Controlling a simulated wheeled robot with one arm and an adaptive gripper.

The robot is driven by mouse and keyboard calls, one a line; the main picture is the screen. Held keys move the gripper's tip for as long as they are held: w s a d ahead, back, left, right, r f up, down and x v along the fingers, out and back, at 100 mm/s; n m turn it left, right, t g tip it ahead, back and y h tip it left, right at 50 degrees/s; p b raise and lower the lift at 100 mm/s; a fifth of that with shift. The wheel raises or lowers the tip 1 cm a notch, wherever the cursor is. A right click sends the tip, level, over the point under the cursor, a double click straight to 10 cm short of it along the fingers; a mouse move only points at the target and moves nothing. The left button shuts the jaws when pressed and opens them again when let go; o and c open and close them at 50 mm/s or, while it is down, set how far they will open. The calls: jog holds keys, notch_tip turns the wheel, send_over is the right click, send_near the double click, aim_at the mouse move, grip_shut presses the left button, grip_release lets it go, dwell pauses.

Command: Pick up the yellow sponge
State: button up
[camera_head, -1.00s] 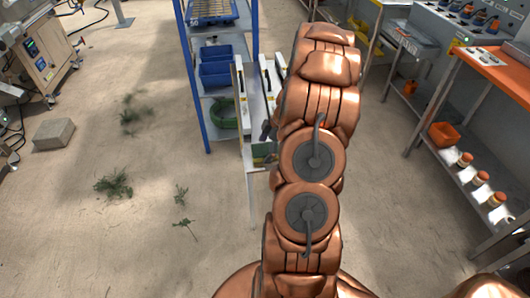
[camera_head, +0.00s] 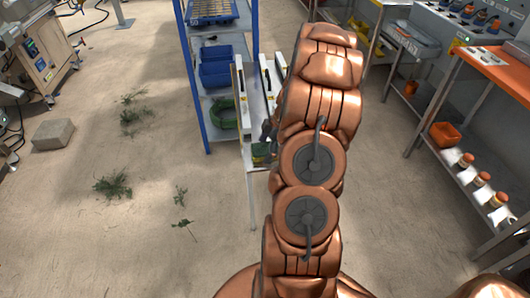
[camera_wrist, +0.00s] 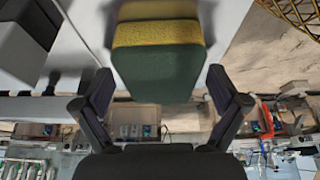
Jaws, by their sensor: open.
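The yellow sponge (camera_wrist: 157,33) shows at the top middle of the wrist view as a yellow band joined to a dark green layer. In the head view a small green and yellowish block (camera_head: 262,152), apparently the sponge, shows at the near end of the grey shelf, partly hidden by my arm. My gripper (camera_wrist: 160,76) is open, one dark finger on each side of the sponge's green end in the picture. Gaps show on both sides. I cannot tell how deep the sponge sits between the fingers. In the head view my arm mostly hides the gripper.
The blue-framed shelf (camera_head: 198,95) with blue bins (camera_head: 215,73) and a green bin (camera_head: 223,113) stands left of my arm. An orange-topped bench (camera_head: 498,66) stands at the right. The floor at left is mostly open, with weeds (camera_head: 114,184) and a grey block (camera_head: 53,135).

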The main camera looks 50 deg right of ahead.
dwell(0.5)
jog(key=c, duration=0.8)
